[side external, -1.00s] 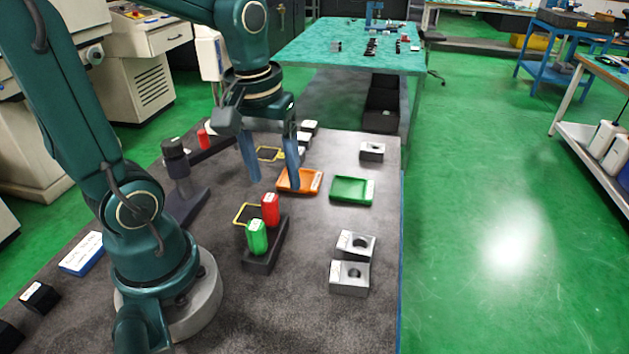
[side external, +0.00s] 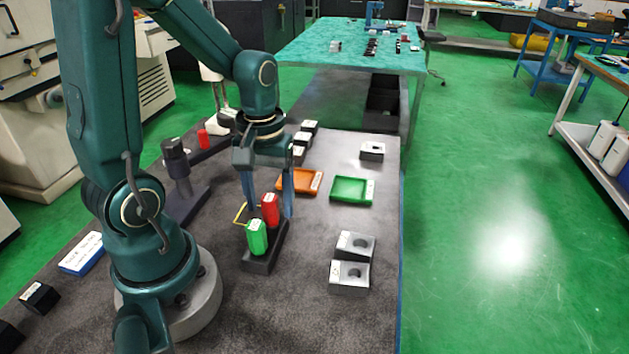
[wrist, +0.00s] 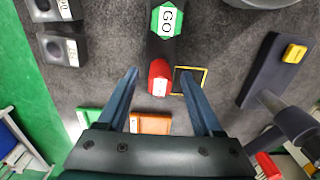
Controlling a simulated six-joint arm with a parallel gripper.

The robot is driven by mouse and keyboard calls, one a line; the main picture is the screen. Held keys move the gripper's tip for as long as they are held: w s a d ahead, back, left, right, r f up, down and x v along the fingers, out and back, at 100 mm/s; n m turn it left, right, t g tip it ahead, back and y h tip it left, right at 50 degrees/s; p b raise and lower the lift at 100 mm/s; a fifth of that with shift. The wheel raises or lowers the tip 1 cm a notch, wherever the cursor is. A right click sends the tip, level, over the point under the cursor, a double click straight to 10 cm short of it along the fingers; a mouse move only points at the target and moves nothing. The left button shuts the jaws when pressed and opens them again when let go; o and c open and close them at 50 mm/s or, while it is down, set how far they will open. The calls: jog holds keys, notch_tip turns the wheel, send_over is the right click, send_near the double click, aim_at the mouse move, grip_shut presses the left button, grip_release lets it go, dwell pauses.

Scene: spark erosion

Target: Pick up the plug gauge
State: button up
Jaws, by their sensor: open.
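A plug gauge pair stands in a dark holder (side external: 262,266) on the grey bench: a green hexagonal piece (side external: 257,238) and a red piece (side external: 270,210) behind it. In the wrist view the green piece (wrist: 167,18) reads "GO" and the red piece (wrist: 159,78) has a white label. My gripper (side external: 269,212) is open and points down, its blue fingers either side of the red piece in the side view. In the wrist view the red piece shows between the fingertips (wrist: 157,73). I cannot tell how high the tips are above it.
An orange tray (side external: 299,181) and a green tray (side external: 352,190) lie behind. Bored metal blocks (side external: 350,277) sit at the right. A yellow-edged dark square (wrist: 190,80) lies beside the holder. A dark upright stand (side external: 180,175) is at the left. Bench is clear between holder and blocks.

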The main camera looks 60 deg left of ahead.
grip_shut()
jog(key=shift+r, duration=0.1)
